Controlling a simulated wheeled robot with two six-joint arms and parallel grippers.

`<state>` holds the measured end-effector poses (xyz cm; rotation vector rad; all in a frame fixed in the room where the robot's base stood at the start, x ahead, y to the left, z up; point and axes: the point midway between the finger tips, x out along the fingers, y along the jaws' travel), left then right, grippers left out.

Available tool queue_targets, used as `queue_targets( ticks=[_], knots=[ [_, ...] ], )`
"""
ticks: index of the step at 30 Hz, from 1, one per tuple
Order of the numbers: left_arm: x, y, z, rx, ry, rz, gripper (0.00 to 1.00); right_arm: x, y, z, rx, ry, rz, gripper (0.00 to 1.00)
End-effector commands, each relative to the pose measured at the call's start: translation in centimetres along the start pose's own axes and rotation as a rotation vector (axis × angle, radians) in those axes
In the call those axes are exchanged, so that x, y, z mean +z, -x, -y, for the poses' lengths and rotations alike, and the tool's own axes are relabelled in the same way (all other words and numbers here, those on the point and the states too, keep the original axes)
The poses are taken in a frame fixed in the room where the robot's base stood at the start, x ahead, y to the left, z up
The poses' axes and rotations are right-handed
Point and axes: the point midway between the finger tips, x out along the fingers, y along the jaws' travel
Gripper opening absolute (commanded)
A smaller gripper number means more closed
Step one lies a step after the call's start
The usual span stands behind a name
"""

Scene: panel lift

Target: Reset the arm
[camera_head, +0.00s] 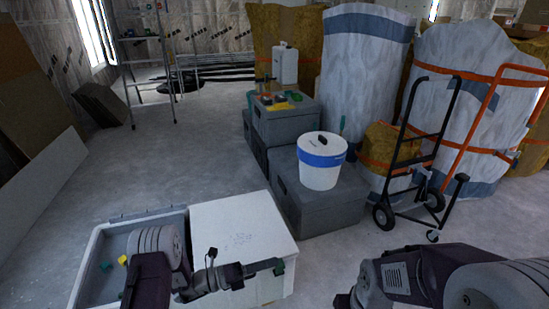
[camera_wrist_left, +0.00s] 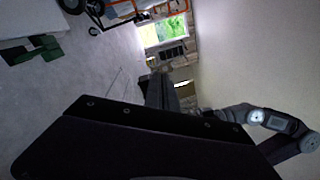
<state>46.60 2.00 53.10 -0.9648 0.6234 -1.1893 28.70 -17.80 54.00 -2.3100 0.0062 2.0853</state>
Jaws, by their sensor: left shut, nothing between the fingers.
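My left arm comes in low in the head view and reaches across the white box (camera_head: 240,222). Its gripper (camera_head: 277,267) points right over the front of the box. It is shut and nothing shows in it. My right arm is folded at the lower right of the head view. Its gripper does not show clearly there. In the left wrist view a large dark part fills the bottom, and a dark green piece shows at the left near a white edge; I cannot tell exactly what that piece is.
A grey open bin (camera_head: 95,270) with small yellow and green pieces stands left of the white box. Behind are grey crates (camera_head: 318,203), a white bucket with a blue band (camera_head: 320,165) and a hand truck (camera_head: 418,160). A ladder (camera_head: 145,60) stands far back.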

Motion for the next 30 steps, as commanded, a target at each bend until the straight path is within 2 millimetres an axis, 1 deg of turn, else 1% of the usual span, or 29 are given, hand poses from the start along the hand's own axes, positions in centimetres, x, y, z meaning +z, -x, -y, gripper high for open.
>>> queue_targets(
  ticks=[1,2,3,5,6,8,9,10,11,12,14,15,17,18,19,20,21,23,24,25,26,27,29,30],
  knots=[
    [0.1,-1.3,3.7,-0.018,-0.087,-0.106,0.00,0.0,0.2,0.0,0.000,0.000,0.000,0.00],
    [-0.6,-1.8,5.7,-0.023,-0.145,-0.181,0.00,0.0,0.3,0.0,0.000,0.000,0.000,0.00],
    [-1.8,-2.1,8.0,-0.026,-0.231,-0.288,0.00,0.0,0.4,0.0,0.000,0.000,0.000,0.00],
    [-4.1,-1.9,11.0,-0.026,-0.381,-0.457,0.00,-0.1,0.5,0.0,0.000,0.000,0.000,0.00],
    [-5.8,-1.3,12.5,-0.026,-0.488,-0.571,0.00,-0.1,0.6,0.0,0.000,0.000,0.000,0.00],
    [-8.2,0.3,14.0,-0.027,-0.652,-0.734,0.00,-0.1,0.6,0.0,0.000,0.000,0.000,0.00],
    [-9.5,1.6,14.5,-0.029,-0.760,-0.838,0.00,-0.1,0.7,0.0,0.000,0.000,0.000,0.00],
    [-10.4,2.7,14.8,-0.034,-0.840,-0.914,0.00,-0.1,0.7,0.0,0.000,0.000,0.000,0.00],
    [-11.2,3.8,14.9,-0.041,-0.920,-0.989,0.00,-0.1,0.7,0.0,0.000,0.000,0.000,0.00],
    [-12.1,5.5,15.0,-0.052,-1.026,-1.086,0.00,-0.1,0.8,0.0,0.000,0.000,0.000,0.00],
    [-12.9,8.1,14.8,-0.077,-1.189,-1.236,0.00,-0.1,0.8,0.0,0.000,0.000,0.000,0.00],
    [-13.3,9.9,14.4,-0.103,-1.302,-1.342,0.00,-0.1,0.9,0.0,0.000,0.000,0.000,0.00],
    [-13.4,12.7,13.8,-0.155,-1.467,-1.497,0.00,-0.1,0.9,0.0,0.000,0.000,0.000,0.00],
    [-13.2,14.4,13.2,-0.201,-1.568,-1.597,0.00,-0.1,0.9,0.0,0.000,0.000,0.000,0.00],
    [-13.1,15.7,12.8,-0.244,-1.641,-1.671,0.00,-0.1,0.9,0.0,0.000,0.000,0.000,0.00],
    [-12.9,16.9,12.2,-0.293,-1.707,-1.743,0.00,-0.1,0.9,0.0,0.000,0.000,0.000,0.00],
    [-12.6,18.3,11.5,-0.380,-1.792,-1.836,0.00,-0.1,0.9,0.0,0.000,0.000,0.000,0.00],
    [-11.8,20.1,10.2,-0.551,-1.927,-1.969,0.00,-0.1,0.9,0.0,0.000,0.000,0.000,0.00],
    [-10.4,20.4,9.3,-0.659,-2.041,-2.046,0.00,-0.1,0.9,0.0,0.000,0.000,0.000,0.00],
    [-9.3,20.2,8.9,-0.709,-2.115,-2.077,0.00,-0.1,0.9,0.0,0.000,0.000,0.000,0.00],
    [-8.7,20.0,10.2,-0.745,-2.132,-2.076,0.00,-0.2,2.3,0.0,0.000,0.000,0.001,0.00],
    [-7.7,19.8,12.2,-0.738,-2.124,-2.072,0.00,-0.4,4.5,0.1,0.000,0.000,0.002,0.00],
    [-6.7,19.7,13.9,-0.736,-2.122,-2.071,0.00,-0.7,6.5,0.1,0.000,0.000,-0.001,0.00],
    [-6.1,19.6,15.1,-0.735,-2.122,-2.071,0.00,-0.8,7.8,0.1,0.000,0.000,-0.001,0.00]
  ],
)
